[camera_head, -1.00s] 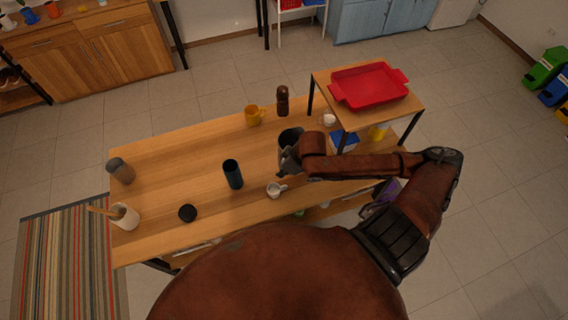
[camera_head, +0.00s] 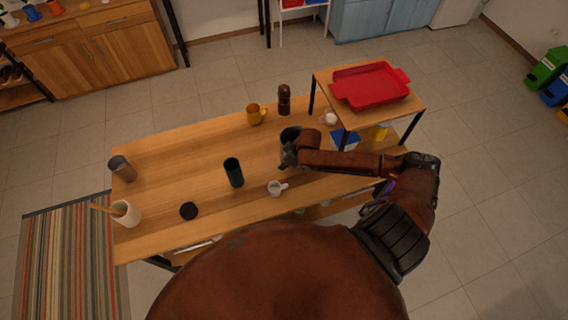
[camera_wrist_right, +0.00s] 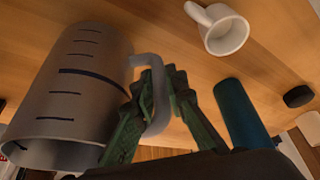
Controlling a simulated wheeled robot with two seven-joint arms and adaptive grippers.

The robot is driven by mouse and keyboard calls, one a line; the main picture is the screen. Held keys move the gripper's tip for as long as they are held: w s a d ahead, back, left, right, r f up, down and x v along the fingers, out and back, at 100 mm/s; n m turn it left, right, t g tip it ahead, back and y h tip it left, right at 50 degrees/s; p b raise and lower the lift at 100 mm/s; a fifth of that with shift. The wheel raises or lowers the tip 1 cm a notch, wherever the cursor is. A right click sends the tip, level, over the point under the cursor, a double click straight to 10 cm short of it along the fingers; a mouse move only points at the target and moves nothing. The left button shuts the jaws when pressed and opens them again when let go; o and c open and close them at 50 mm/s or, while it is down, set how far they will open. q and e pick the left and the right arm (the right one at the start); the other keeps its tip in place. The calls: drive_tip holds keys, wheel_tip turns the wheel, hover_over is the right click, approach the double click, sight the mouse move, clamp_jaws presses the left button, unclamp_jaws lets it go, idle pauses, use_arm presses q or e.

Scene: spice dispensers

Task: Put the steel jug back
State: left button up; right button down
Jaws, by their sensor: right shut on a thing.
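The steel jug (camera_wrist_right: 75,95) is a grey cylinder with dark measuring lines and a bent handle. It fills the left of the right wrist view, where it looks tilted. My right gripper (camera_wrist_right: 158,100) is shut on its handle, with the dark green fingers around the strip. In the head view the jug (camera_head: 290,134) shows only as a dark rim behind my right gripper (camera_head: 287,157), over the right part of the wooden table (camera_head: 190,155). I cannot tell whether its base touches the table. My left gripper is not in view.
A white cup (camera_head: 276,188) and a dark blue tumbler (camera_head: 233,172) stand close by. Behind are a yellow mug (camera_head: 255,115) and a brown mill (camera_head: 284,100). A raised shelf with a red tray (camera_head: 370,85) stands at right. The table's left middle is clear.

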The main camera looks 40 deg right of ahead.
drive_tip(key=shift+w, duration=0.1)
drive_tip(key=c, duration=1.9)
unclamp_jaws()
drive_tip(key=shift+c, duration=0.2)
drive_tip(key=v, duration=1.2)
